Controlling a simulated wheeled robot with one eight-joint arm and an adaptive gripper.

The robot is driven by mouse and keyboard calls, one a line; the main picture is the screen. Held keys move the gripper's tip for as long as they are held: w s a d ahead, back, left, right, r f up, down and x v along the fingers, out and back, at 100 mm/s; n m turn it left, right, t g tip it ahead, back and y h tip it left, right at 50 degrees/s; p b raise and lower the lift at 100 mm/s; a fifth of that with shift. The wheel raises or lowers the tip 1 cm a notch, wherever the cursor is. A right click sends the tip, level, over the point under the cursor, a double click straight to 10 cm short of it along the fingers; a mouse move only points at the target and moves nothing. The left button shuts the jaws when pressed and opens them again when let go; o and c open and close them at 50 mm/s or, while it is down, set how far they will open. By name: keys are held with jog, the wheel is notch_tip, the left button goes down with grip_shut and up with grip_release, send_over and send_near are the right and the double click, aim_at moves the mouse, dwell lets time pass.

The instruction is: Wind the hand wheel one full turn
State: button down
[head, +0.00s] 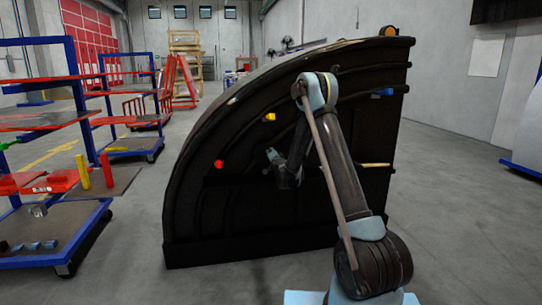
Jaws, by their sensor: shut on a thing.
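A large dark quarter-round nosecone panel (240,215) stands upright in front of me. My arm reaches up and bends down to its face. My gripper (271,155) is small and dark at the middle of the panel, shut on a part there that I take for the hand wheel. The wheel's rim and spokes cannot be made out against the dark panel, so its angle cannot be told. A red fitting (218,165) is left of the gripper and a yellow fitting (269,117) is above it, both apart from it.
A blue fitting (383,92) and a tan rod (375,165) are on the panel's right side. An orange piece (389,30) tops it. Blue-framed shelf carts (75,150) with red and yellow parts stand at left. The floor between carts and panel is clear.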

jog(key=shift+f+m, duration=0.3)
jog(key=shift+m, duration=0.5)
jog(key=c, duration=1.5)
grip_release()
jog(key=shift+s, duration=0.1)
jog(key=v, duration=1.1)
jog(key=shift+s+d, duration=0.2)
jog(key=shift+s, duration=0.15)
